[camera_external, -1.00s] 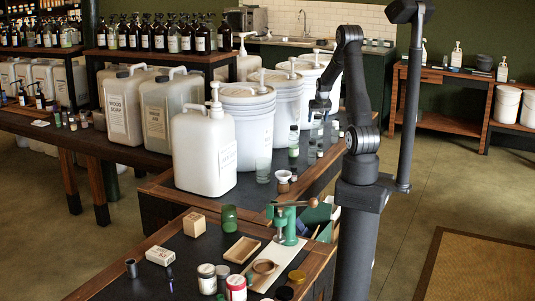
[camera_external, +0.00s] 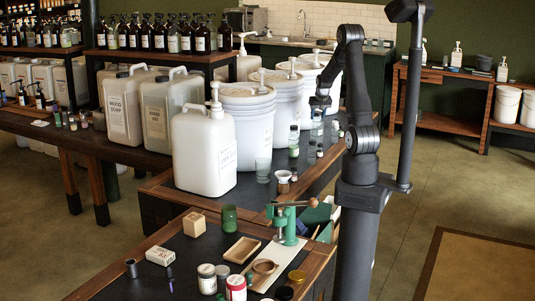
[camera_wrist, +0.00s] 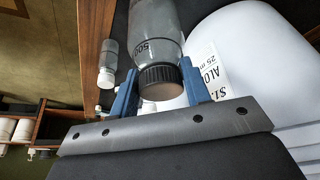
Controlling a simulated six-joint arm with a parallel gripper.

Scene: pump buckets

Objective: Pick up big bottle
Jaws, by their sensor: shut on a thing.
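The big bottle (camera_wrist: 158,30) is clear, with a black cap and the printed number 500. In the wrist view its cap end sits between the two blue fingers of my gripper (camera_wrist: 158,82), which is shut on it. In the external view my gripper (camera_external: 319,103) is over the bottle (camera_external: 317,124), among the small glassware beside the white buckets. The bottle's lower end is out of the wrist view, and I cannot tell whether its base touches the table.
A smaller clear bottle (camera_wrist: 108,66) with a white cap stands close by. A white bucket (camera_wrist: 245,40) with a label is close on the other side. In the external view small bottles (camera_external: 294,141) and a glass (camera_external: 263,170) stand along the dark table.

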